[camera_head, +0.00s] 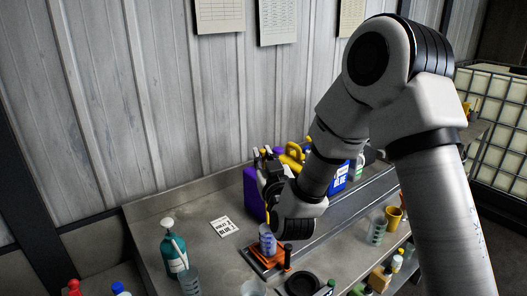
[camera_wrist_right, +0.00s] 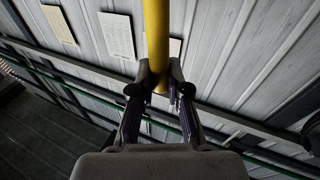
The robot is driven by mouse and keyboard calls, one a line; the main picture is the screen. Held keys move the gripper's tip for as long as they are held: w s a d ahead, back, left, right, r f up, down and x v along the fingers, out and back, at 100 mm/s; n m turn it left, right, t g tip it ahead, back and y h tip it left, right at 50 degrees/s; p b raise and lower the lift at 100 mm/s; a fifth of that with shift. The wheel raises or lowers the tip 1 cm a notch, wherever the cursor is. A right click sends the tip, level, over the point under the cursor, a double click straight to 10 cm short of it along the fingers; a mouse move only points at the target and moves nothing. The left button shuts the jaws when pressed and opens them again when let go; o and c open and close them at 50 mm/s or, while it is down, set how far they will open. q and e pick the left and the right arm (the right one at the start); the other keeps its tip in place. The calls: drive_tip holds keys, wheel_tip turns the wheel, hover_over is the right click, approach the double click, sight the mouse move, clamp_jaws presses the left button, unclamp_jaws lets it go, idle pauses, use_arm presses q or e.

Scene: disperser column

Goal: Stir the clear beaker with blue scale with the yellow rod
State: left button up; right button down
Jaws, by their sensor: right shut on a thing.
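The clear beaker with blue scale (camera_head: 267,243) stands upright on an orange-topped stand (camera_head: 258,265) on the bench. My right gripper (camera_head: 264,160) is above and slightly behind the beaker, shut on the yellow rod (camera_wrist_right: 157,40). In the right wrist view the rod passes between the two fingertips (camera_wrist_right: 160,88). My left gripper is not in view.
A purple container (camera_head: 252,193) and a blue jug (camera_head: 340,182) stand behind the gripper. Another beaker (camera_head: 377,230) and a yellow cup (camera_head: 394,216) are at right.

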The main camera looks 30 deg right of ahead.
drive_tip(key=f, duration=0.1)
drive_tip(key=w+f+b, duration=0.1)
drive_tip(key=f, duration=0.1)
drive_tip(key=shift+w+f+b, duration=0.1)
drive_tip(key=shift+f+b, duration=0.15)
drive_tip(key=shift+b, duration=0.05)
use_arm(q)
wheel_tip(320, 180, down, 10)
drive_tip(key=b, duration=0.7)
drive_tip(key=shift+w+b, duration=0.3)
drive_tip(key=shift+b, duration=0.1)
use_arm(e)
wheel_tip(320, 180, down, 8)
drive_tip(key=shift+d+f, duration=0.15)
drive_tip(key=shift+d, duration=0.3)
drive_tip(key=shift+w, duration=0.1)
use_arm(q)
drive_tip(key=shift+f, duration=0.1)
